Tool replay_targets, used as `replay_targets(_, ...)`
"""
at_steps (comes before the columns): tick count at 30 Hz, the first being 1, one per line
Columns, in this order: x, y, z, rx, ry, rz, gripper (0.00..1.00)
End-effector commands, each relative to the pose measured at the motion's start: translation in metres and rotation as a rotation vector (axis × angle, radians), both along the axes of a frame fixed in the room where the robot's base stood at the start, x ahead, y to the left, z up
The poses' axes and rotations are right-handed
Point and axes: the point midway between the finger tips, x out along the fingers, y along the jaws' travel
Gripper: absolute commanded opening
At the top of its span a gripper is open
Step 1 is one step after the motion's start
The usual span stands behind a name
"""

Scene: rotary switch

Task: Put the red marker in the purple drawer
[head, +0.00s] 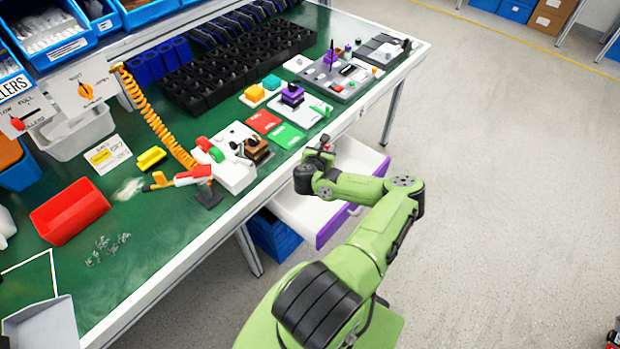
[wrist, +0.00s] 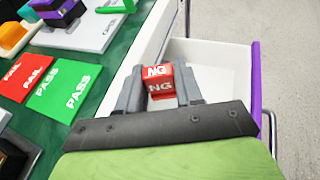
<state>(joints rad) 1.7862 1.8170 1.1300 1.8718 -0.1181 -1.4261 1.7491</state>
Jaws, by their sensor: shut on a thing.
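The red marker is a small red block lettered "NG" (wrist: 158,76). My gripper (wrist: 159,88) is shut on it, one grey finger on each side. The purple drawer, white inside with a purple front (head: 334,226), is pulled open from under the bench. In the wrist view its white inside (wrist: 215,62) lies behind and to the right of the block. In the head view my gripper (head: 322,150) is near the bench's front edge, over the open drawer. The arm hides part of the drawer. How high the block is above the drawer floor I cannot tell.
The green bench top (head: 130,270) runs along the left. A red FAIL card (wrist: 25,72) and a green PASS card (wrist: 66,90) lie near its edge. A white fixture (head: 232,160) stands close to the drawer. The floor (head: 500,200) on the right is clear.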

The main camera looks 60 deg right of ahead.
Motion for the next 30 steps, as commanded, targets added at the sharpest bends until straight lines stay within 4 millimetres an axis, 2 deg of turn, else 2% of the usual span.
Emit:
replay_targets(1,0.000,0.000,-0.022,-0.003,0.006,0.003,0.07)
replay_targets(3,0.001,0.000,-0.046,-0.002,0.005,0.005,0.07)
replay_targets(10,0.001,0.000,-0.112,-0.003,0.004,0.007,0.07)
replay_targets(16,0.001,0.001,-0.136,-0.003,0.002,0.007,0.07)
replay_targets(21,0.001,0.001,-0.168,-0.003,0.003,0.008,0.07)
replay_targets(30,0.001,0.001,-0.170,-0.001,0.000,0.007,0.07)
